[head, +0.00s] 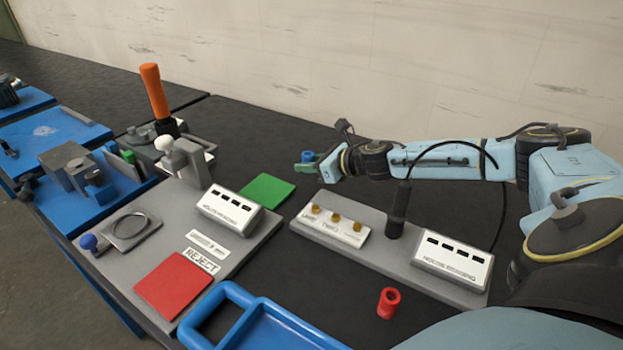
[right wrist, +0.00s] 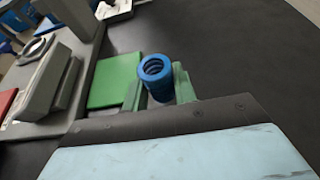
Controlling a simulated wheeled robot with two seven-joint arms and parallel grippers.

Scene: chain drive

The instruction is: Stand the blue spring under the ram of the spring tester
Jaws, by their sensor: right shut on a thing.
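The blue spring (head: 307,156) is a short coil held upright in my right gripper (head: 306,165), above the black bench at its far middle. The right wrist view shows the spring (right wrist: 155,78) between green fingers (right wrist: 158,90), with its open top facing the camera. A grey base plate (head: 232,252) on the left carries a grey post with a white ball (head: 184,158), a display box and a round dark ring on a small plate. It looks like the spring tester, but I cannot clearly make out its ram. My left gripper is not in view.
A green pad (head: 265,190) and a red REJECT pad (head: 174,285) lie on the left. A second grey board (head: 400,255) carries brass pieces, a black cabled probe and a display. A red hollow cylinder (head: 388,303) and a blue tray (head: 265,320) are in front.

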